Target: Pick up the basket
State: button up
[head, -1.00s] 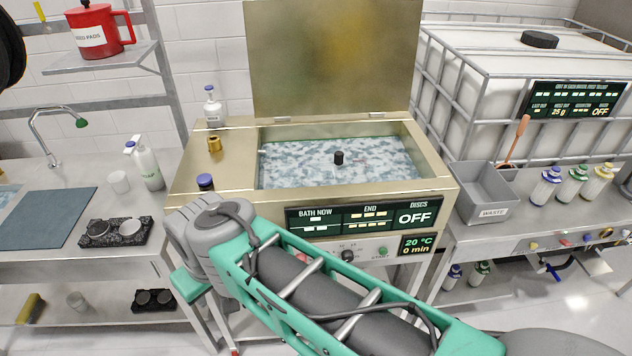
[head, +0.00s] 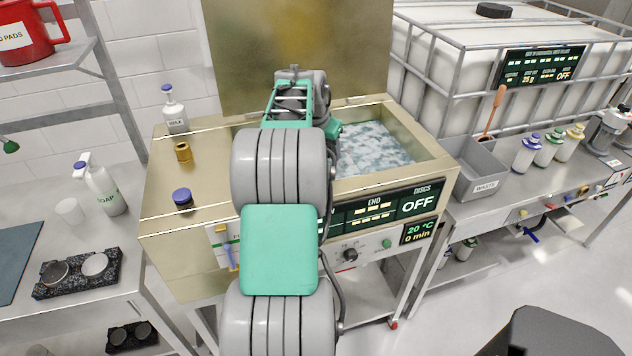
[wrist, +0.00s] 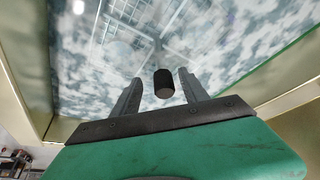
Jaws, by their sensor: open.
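The bath (head: 425,150) is a brass-coloured tank with its lid raised and speckled blue-white liquid inside. In the wrist view, a black upright knob (wrist: 163,84) stands over the liquid, with faint wire mesh of what looks like the basket (wrist: 150,14) beneath the surface. My gripper (wrist: 160,77) is over the bath with its two grey fingers apart. The knob appears between the fingertips, with a gap on each side; I cannot tell its exact depth relative to them. In the head view, my arm hides the knob and most of the gripper.
A brown-capped bottle is not seen; a blue-capped bottle (head: 175,112), a brass cup (head: 183,152) and a blue-topped container (head: 182,198) stand on the tank's left deck. A grey waste bin (head: 478,165) is right of the tank. The raised lid (head: 300,50) stands behind.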

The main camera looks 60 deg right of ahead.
jog(key=p+x, duration=0.1)
jog(key=x, duration=0.6)
jog(key=shift+w, duration=0.2)
jog(key=shift+a+r, duration=0.1)
jog(key=shift+c, duration=0.3)
grip_shut()
dwell(0.5)
jog(key=shift+r, duration=0.15)
